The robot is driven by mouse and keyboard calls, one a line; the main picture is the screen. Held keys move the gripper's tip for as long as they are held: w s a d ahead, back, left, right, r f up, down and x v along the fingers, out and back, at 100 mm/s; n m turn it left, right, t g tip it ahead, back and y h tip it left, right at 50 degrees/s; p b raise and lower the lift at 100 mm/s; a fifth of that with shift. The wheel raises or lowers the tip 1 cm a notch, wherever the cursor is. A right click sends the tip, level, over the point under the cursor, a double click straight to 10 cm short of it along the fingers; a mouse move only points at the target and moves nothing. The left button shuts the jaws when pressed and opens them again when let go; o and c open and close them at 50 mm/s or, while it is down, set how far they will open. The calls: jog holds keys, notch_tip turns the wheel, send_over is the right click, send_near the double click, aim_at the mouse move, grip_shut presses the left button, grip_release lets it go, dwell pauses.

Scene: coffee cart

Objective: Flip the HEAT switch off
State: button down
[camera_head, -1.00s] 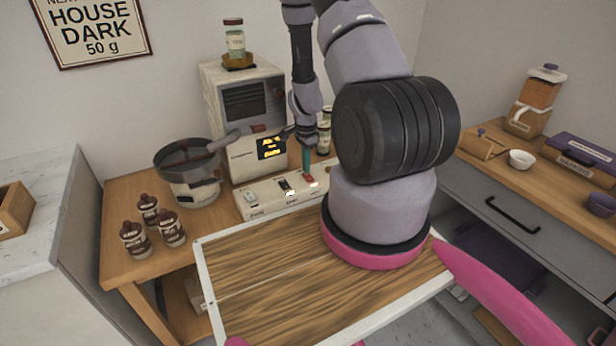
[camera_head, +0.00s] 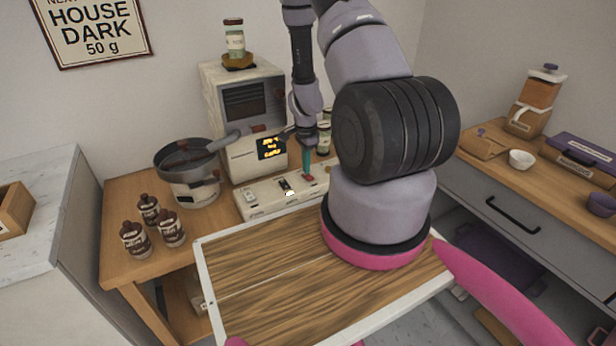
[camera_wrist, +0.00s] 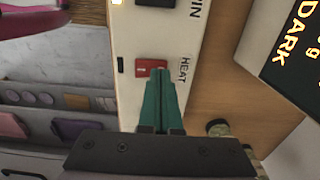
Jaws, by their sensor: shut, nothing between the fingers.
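The HEAT switch (camera_wrist: 145,66) is a red rocker on a cream switch panel (camera_wrist: 130,104), with the label HEAT (camera_wrist: 184,71) beside it. Its small lamp (camera_wrist: 120,65) is dark. In the head view the red switch (camera_head: 308,177) is at the right part of the panel. My gripper (camera_wrist: 159,74) has teal fingers shut together with nothing between them. The fingertips are at the red switch and cover part of it; I cannot tell whether they still press on it. In the head view my gripper (camera_head: 307,172) points down at the switch.
A dark switch (camera_head: 285,185) with a lit lamp is left of HEAT. The coffee machine (camera_head: 240,140) with an orange display stands behind the panel. A pot (camera_head: 190,175) and several brown bottles (camera_head: 171,228) are to the left. The wooden tray (camera_head: 270,285) in front is empty.

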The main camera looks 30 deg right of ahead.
notch_tip(320, 180, up, 6)
jog(key=shift+r, duration=0.15)
dwell(0.5)
dwell(0.4)
jog(key=s+a+r+n+t+y, duration=0.1)
jog(key=a+r+n+t, duration=0.2)
jog(key=r, duration=1.1)
jog(key=a+r+n+t+y, duration=0.1)
jog(key=a+r+n, duration=0.35)
jog(key=r, duration=0.85)
jog(key=s+a+r+n+t, duration=0.1)
jog(key=s+a+r+n, duration=0.2)
jog(key=s+r, duration=0.6)
jog(key=s+a+r+n+t, duration=0.2)
jog(key=s+a+r+n, duration=0.1)
jog(key=s+r, duration=0.5)
jog(key=shift+s+r, duration=0.4)
jog(key=shift+s, duration=0.45)
